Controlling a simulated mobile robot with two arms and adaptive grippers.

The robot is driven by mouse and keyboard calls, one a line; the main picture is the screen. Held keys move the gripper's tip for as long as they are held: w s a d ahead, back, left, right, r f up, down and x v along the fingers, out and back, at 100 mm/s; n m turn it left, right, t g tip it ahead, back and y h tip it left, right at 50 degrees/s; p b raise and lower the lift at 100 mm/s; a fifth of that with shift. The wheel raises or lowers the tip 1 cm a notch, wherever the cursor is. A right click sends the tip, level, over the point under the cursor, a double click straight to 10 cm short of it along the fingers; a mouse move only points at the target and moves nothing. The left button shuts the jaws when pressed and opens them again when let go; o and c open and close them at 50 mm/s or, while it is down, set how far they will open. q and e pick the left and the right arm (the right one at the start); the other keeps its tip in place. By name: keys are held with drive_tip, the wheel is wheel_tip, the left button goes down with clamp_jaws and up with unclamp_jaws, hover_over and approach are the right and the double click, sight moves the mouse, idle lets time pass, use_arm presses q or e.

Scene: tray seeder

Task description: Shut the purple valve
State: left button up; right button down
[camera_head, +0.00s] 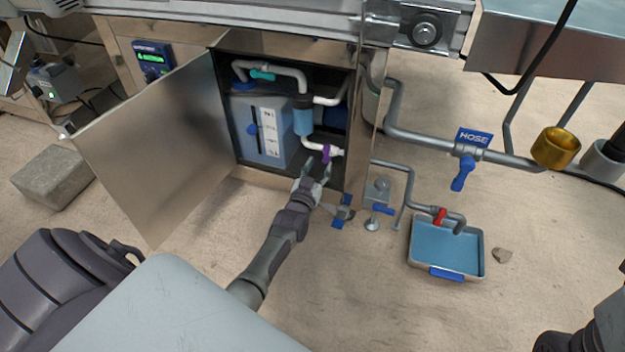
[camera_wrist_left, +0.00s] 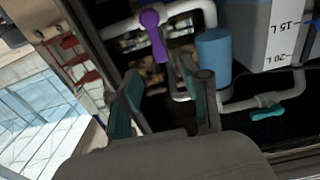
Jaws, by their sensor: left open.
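The purple valve (camera_head: 326,153) sits on a white pipe low inside the open cabinet, near its right wall. In the left wrist view its purple handle (camera_wrist_left: 153,36) hangs from a round hub on the pipe, pointing down toward the space between my fingers. My left gripper (camera_head: 314,174) is open just in front of and below the valve. In the wrist view the left gripper's fingers (camera_wrist_left: 160,92) stand apart, with the handle's end near the fingertips; I cannot tell whether they touch. My right gripper is not in view; only part of my right arm shows at the lower right.
The cabinet door (camera_head: 160,150) stands open to the left. Inside are a blue tank (camera_head: 268,135), a blue filter (camera_head: 303,118) and a teal valve (camera_head: 262,75). To the right are a blue hose valve (camera_head: 463,172), a red valve (camera_head: 440,216) and a blue basin (camera_head: 445,245).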

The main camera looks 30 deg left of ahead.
use_arm(q)
drive_tip(key=v, duration=0.5)
drive_tip(key=shift+s+d, duration=0.15)
drive_tip(key=shift+s, duration=0.2)
